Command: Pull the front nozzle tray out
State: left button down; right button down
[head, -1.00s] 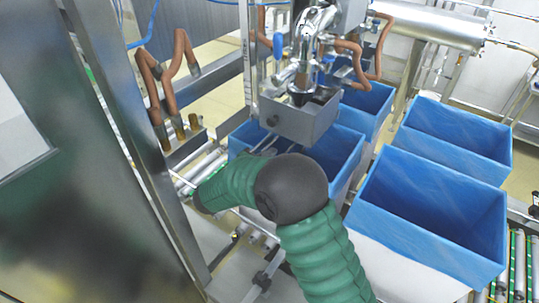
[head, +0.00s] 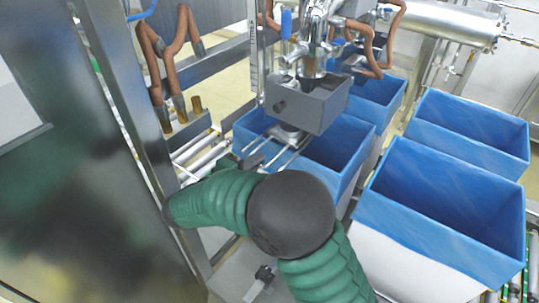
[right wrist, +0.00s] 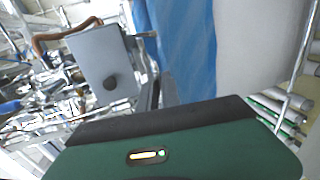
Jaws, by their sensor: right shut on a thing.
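The front nozzle tray looks like a small round grey piece (head: 288,134) on thin metal rods, just under a grey metal box (head: 309,104) with a dark side knob. The rods run left and down towards my right gripper (head: 240,161). That gripper is mostly hidden behind my green arm and is shut at the rod ends; the exact contact is hidden. In the right wrist view, the gripper (right wrist: 157,95) shows as dark fingers beside the grey box (right wrist: 100,65), whose knob is free. My left gripper is out of view.
An open blue-lined bin (head: 345,160) lies under the tray. More blue-lined bins (head: 440,205) stand to the right. A metal post (head: 130,120) rises close to my arm's left, with brown hoses (head: 178,45) beyond it. Rollers (head: 195,155) lie behind the arm.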

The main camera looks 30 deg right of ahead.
jog(key=f+b+v, duration=0.1)
jog(key=b+v, duration=0.1)
jog(key=v, duration=0.5)
jog(key=shift+s+a+f, duration=0.3)
jog(key=shift+a, duration=0.15)
jog(key=c, duration=1.8)
grip_release()
jog(key=shift+o, duration=1.2)
jog(key=shift+s+d, duration=0.1)
jog(key=shift+s, duration=0.05)
